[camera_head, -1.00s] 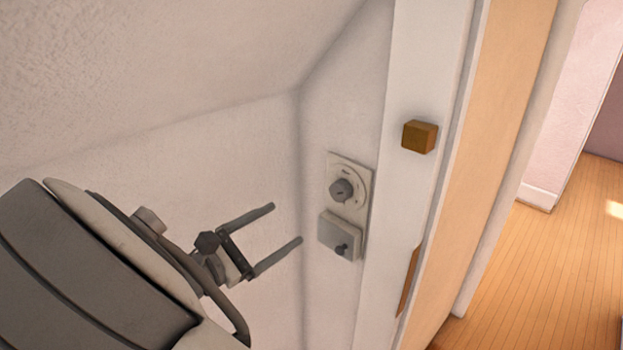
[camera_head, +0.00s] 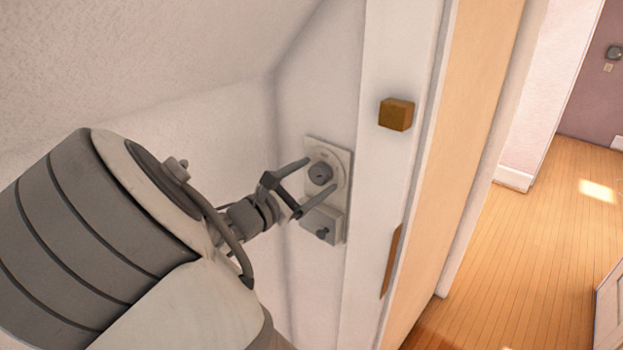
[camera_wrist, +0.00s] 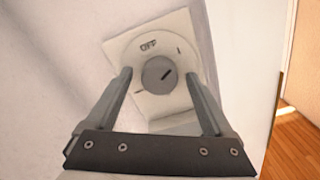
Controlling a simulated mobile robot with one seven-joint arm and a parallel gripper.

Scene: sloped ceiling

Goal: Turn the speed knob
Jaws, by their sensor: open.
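The speed knob (camera_head: 320,174) is a round grey dial on a pale plate (camera_head: 343,158) on the wall. My gripper (camera_head: 320,176) is open. In the wrist view my gripper (camera_wrist: 158,74) has one finger to each side of the knob, with gaps between the fingers and the knob. I cannot tell how far the fingertips are from the plate.
A pale box with a small dark knob (camera_head: 323,224) sits just below the plate. A brown wooden block (camera_head: 396,114) is on the white door frame (camera_head: 377,60) to the right. The sloped ceiling (camera_head: 180,45) is above my arm. Open wooden floor (camera_head: 530,230) lies at the right.

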